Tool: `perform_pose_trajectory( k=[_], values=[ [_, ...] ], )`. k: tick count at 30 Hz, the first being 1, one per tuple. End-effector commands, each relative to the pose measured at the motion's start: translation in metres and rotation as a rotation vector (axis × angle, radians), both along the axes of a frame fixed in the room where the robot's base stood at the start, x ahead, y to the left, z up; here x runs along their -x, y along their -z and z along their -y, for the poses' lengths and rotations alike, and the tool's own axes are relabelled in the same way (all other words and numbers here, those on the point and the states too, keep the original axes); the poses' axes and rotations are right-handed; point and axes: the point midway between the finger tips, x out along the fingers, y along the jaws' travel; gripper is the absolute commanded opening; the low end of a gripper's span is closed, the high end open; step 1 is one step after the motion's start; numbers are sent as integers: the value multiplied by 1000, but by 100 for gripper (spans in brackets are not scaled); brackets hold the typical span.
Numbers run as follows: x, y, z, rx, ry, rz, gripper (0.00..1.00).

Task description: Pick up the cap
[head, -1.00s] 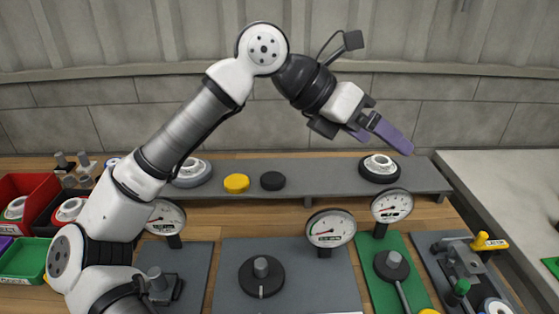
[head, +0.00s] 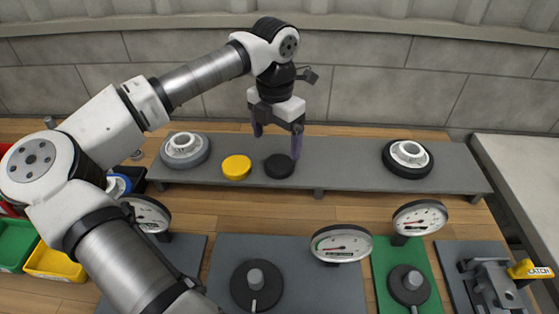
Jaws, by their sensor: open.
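Two round flat caps lie side by side on the grey raised shelf (head: 345,178): a yellow cap (head: 236,167) on the left and a black cap (head: 279,166) on the right. My gripper (head: 277,143) points down just above and behind the caps in the head view, its two purple fingers spread apart. The gap between them is empty. The right finger hangs close to the black cap's right edge, and I cannot tell whether it touches. The left finger is above and behind the gap between the caps.
A white and grey wheel-like part (head: 184,150) sits left of the caps; another on a black base (head: 407,158) sits at right. Dial gauges (head: 341,244) stand in front of the shelf. Green (head: 14,243) and yellow (head: 55,262) bins are at lower left. A wall stands behind.

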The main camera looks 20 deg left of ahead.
Motion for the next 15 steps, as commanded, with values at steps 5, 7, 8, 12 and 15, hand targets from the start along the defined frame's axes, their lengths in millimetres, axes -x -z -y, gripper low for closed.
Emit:
perform_pose_trajectory(
  k=[5,7,8,12,15],
  values=[
    [0,19,0,2,0,0,88],
    [0,22,1,1,0,0,88],
    [0,24,1,1,1,0,88],
    [-2,41,2,4,2,-2,88],
    [-3,57,2,4,1,-2,88]
  ],
)
